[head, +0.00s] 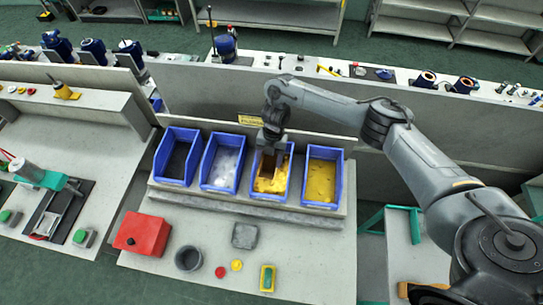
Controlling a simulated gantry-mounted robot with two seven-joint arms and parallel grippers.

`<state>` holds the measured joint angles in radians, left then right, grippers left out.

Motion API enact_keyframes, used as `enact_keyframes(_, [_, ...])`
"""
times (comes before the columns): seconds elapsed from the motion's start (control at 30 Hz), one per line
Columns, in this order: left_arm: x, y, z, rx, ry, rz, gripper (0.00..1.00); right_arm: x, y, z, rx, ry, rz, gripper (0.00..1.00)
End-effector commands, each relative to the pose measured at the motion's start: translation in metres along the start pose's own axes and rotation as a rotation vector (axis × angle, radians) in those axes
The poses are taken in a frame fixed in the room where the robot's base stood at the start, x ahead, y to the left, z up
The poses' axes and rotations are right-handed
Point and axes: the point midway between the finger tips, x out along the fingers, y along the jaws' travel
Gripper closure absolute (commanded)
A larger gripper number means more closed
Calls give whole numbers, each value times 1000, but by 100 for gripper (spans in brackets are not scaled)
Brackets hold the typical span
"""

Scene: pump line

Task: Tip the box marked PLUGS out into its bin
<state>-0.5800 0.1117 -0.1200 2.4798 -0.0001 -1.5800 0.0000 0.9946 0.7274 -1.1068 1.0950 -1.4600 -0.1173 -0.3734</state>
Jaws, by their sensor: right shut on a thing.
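My right gripper (270,146) is shut on a small brown box (267,166) and holds it over the third blue bin (256,196) from the left. The box looks tilted, with its lower end inside the outline of the bin; I cannot tell if it touches. No marking on the box can be read. Yellow pieces lie in the third bin, below and around the box. The box's inside is too small to make out. My left gripper is not in view.
A bin with dark contents (161,178), one with whitish pieces (206,182) and one with yellow pieces (310,198) stand in the same row. In front are a red box (142,236), a grey cup (188,259) and a grey pad (245,235). A low wall (300,104) runs behind.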

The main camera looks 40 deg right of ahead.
Motion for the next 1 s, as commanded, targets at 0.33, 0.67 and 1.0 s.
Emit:
enact_keyframes(0.33, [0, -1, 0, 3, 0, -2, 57, -6, 2, -2, 17, 221, -9, 76])
enact_keyframes(0.67, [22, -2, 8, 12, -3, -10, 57, -7, 1, -2, 22, 343, -9, 76])
enact_keyframes(1.0, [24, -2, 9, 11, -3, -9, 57, -12, 1, -2, 29, 366, -7, 76])
